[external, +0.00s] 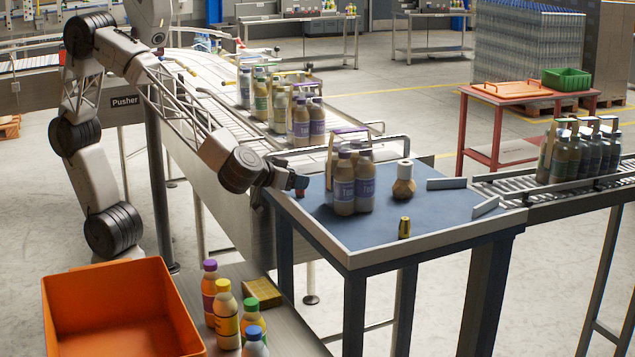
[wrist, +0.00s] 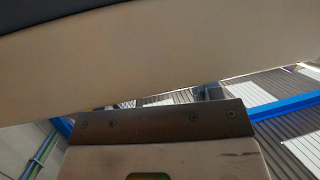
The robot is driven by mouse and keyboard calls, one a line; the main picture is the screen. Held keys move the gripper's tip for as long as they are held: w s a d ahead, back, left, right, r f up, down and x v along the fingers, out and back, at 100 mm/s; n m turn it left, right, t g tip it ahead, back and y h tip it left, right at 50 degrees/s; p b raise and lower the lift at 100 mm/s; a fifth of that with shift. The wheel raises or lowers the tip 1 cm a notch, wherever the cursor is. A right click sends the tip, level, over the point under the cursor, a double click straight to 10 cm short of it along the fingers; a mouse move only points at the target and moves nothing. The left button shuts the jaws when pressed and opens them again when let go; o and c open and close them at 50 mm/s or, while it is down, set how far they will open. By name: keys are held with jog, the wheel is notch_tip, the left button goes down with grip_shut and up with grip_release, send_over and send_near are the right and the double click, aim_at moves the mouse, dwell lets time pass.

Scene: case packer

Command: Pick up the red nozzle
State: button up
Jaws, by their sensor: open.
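A small dark red piece, apparently the red nozzle (external: 301,184), is at the left edge of the blue-topped table (external: 330,222) in the external view. My gripper (external: 291,181) reaches in from the left, low over that edge, with its tip right beside the red piece. The jaws are open; I cannot tell whether the piece is between them or touching them. It is small and partly hidden by my gripper. The wrist view shows a pale surface and a bolted dark plate close up, with no nozzle visible.
A brass nozzle (external: 404,228) stands near the table's front. Metal guide rails (external: 447,184) are at the right. An orange bin (external: 125,311) sits lower left.

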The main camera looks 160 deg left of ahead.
jog(key=shift+x, duration=1.8)
jog(key=c, duration=1)
jog(key=shift+r, duration=0.1)
jog(key=shift+r, duration=4.95)
jog(key=shift+w, duration=0.1)
